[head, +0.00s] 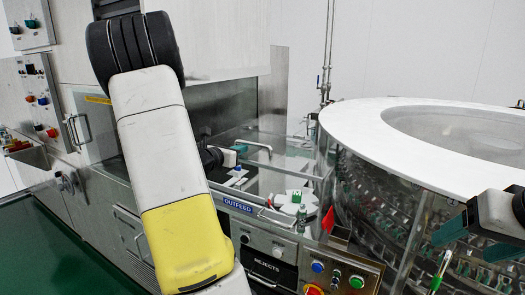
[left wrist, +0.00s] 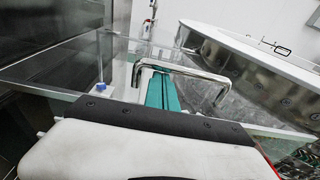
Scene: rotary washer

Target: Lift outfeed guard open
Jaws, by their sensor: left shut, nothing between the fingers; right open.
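The outfeed guard is a clear panel above the OUTFEED label (head: 237,206); it shows in the left wrist view (left wrist: 75,72) as a transparent sheet with a pale edge. Its bent chrome handle (left wrist: 183,70) spans the middle of that view, and a chrome bar (head: 256,146) shows in the head view. My left gripper (head: 239,148) is shut and empty, its teal fingers (left wrist: 161,92) close to the handle; I cannot tell whether they touch it. My right gripper (head: 468,242) is open and empty at the right edge, in front of the washer drum.
The round washer (head: 360,112) with its white rim stands right, with bottles inside. A front panel with buttons (head: 335,275) and a REJECTS label sits below the outfeed. My left arm hides the middle left.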

